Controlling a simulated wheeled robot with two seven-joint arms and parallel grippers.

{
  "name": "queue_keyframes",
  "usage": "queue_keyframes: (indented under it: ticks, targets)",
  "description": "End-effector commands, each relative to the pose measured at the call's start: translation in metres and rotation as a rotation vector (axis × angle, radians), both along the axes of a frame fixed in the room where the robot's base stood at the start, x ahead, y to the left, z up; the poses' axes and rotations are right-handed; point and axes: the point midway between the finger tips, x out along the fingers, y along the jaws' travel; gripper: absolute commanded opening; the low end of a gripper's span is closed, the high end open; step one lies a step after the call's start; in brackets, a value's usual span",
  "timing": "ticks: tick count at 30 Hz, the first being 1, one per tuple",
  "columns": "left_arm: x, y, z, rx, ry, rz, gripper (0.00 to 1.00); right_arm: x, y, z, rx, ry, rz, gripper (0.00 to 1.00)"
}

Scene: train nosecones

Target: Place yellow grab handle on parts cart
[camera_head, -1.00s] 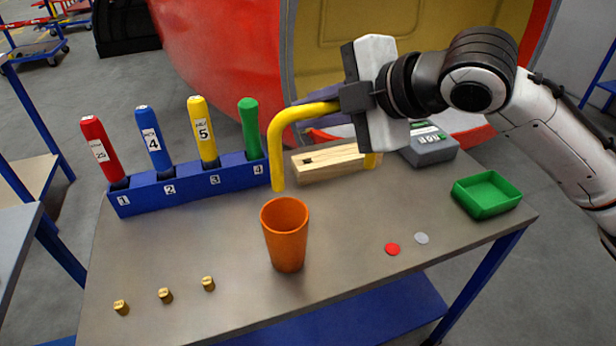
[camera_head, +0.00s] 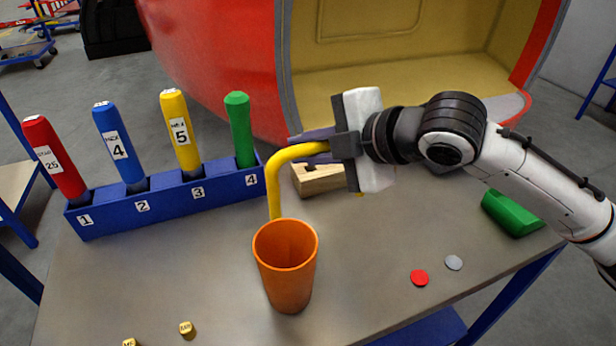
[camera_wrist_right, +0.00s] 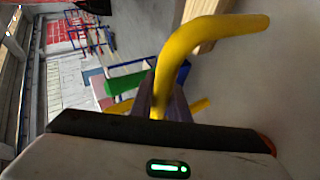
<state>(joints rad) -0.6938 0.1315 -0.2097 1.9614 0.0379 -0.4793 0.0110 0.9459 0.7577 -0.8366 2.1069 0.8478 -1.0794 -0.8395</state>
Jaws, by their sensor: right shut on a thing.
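The yellow grab handle (camera_head: 273,182) is a bent yellow bar, held above the grey top of the parts cart (camera_head: 370,265). My right gripper (camera_head: 312,143) is shut on the handle near its bend. One leg of the handle points down behind the orange cup (camera_head: 286,270); its lower end is hidden by the cup, so I cannot tell whether it touches the cart. In the right wrist view, the yellow handle (camera_wrist_right: 178,60) runs out from between the fingers. My left gripper is not in view.
A blue rack (camera_head: 170,195) with red, blue, yellow and green tools stands at the back left. A wooden block (camera_head: 318,180) lies behind the handle. Red (camera_head: 419,278) and grey discs lie front right, brass pieces (camera_head: 186,328) front left.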

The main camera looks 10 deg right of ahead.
Motion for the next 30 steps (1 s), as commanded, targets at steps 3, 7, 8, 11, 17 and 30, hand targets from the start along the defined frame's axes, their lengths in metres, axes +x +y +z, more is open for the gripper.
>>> queue_keyframes:
  ticks: [3,7,8,11,17,30]
  targets:
    - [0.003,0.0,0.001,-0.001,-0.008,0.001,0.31,0.0,0.0,-0.007,0.002,-0.002,0.0,0.0]
    - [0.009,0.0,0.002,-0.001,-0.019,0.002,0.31,0.0,0.0,-0.024,0.001,0.0,-0.001,0.0]
    - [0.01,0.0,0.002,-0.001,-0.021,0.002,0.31,0.0,0.0,-0.029,0.001,0.001,0.0,0.0]
    - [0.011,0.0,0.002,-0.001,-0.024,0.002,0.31,0.0,0.0,-0.04,0.002,-0.002,0.0,0.0]
    - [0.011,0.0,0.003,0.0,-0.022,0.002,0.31,0.0,0.0,-0.04,0.002,-0.005,0.0,0.0]
    - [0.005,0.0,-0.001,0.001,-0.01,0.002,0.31,0.0,0.0,-0.043,0.0,-0.001,0.0,0.34]
